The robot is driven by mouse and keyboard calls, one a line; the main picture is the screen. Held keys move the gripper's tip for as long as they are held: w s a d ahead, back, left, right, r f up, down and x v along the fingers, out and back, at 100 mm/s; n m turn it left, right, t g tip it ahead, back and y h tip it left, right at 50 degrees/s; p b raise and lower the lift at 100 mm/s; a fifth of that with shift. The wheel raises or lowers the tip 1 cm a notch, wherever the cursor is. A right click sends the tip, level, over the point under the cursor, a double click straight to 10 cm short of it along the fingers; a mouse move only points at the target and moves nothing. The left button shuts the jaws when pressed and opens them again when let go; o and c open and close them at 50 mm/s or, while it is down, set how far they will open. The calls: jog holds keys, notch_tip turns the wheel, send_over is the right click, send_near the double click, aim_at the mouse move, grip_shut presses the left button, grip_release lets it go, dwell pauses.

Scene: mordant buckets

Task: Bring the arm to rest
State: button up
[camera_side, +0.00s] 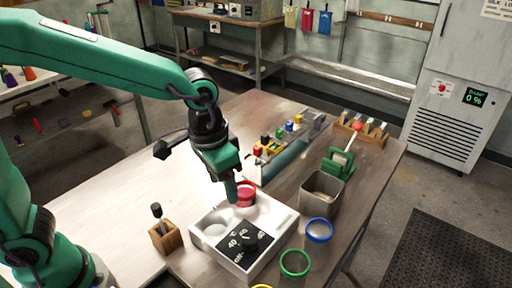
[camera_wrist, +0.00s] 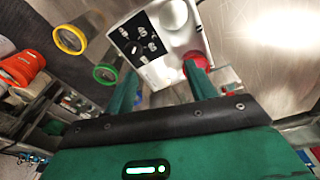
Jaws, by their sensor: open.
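My gripper (camera_side: 231,188) is green and points down over the workbench, close to a red round object (camera_side: 245,196) at the back edge of a white tray-like unit. In the wrist view my gripper (camera_wrist: 165,85) has its two fingers spread apart, with nothing between them. The red object (camera_wrist: 196,60) shows near the right finger there; whether they touch cannot be told. The white unit (camera_side: 205,226) carries a black dial panel (camera_side: 243,243) with numbers. It also shows in the wrist view (camera_wrist: 177,68).
A metal bucket (camera_side: 320,194), a green device with a red knob (camera_side: 338,162) and a rack of coloured items (camera_side: 275,142) stand behind. A wooden block (camera_side: 165,237) holds a dark-handled tool.

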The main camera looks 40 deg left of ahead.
jog(key=s+a+r+n+t, duration=0.1)
jog(key=s+a+r+t, duration=0.1)
jog(key=a, duration=0.6)
jog(key=s+a+r+n+t, duration=0.2)
jog(key=s+a+r, duration=0.2)
jog(key=s+a, duration=0.3)
jog(key=shift+s+a+y, duration=0.3)
jog(key=shift+a, duration=0.3)
